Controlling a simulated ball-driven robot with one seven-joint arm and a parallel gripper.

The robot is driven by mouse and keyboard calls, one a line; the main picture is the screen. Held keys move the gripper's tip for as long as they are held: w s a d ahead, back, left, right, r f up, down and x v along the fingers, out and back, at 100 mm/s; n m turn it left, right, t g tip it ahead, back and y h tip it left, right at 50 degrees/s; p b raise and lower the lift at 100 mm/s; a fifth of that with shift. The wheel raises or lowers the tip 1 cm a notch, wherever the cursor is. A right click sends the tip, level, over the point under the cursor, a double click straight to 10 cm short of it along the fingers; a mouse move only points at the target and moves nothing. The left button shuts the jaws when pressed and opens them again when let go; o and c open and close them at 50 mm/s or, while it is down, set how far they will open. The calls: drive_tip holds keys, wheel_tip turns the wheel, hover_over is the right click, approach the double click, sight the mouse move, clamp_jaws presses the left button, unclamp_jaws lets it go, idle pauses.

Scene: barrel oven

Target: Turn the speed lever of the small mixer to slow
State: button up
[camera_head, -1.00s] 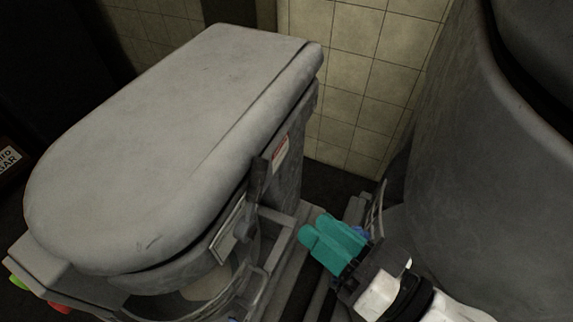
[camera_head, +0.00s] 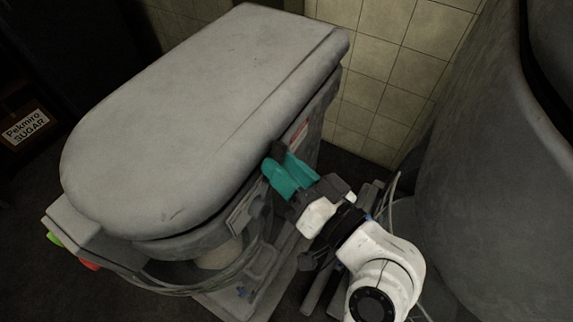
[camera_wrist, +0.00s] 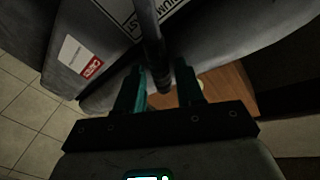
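The small mixer (camera_head: 200,120) is a grey machine with a rounded top, left of centre in the head view. Its speed lever is a dark rod on the right side; its dark end (camera_head: 279,149) shows at my fingertips. My gripper (camera_head: 282,170) has teal fingers and is up against that side of the mixer. In the wrist view the lever (camera_wrist: 150,40) comes down from the top and its end lies between my two fingers (camera_wrist: 160,85). The fingers are apart, with gaps beside the lever. The speed markings cannot be read.
A large grey rounded machine (camera_head: 480,180) stands close on the right of my arm. A tiled wall (camera_head: 385,60) is behind. Green (camera_head: 54,239) and red (camera_head: 90,264) buttons sit at the mixer's front left. A sugar box (camera_head: 27,127) is at far left.

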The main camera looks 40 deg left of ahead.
drive_tip(key=shift+c, duration=0.2)
clamp_jaws()
idle(0.3)
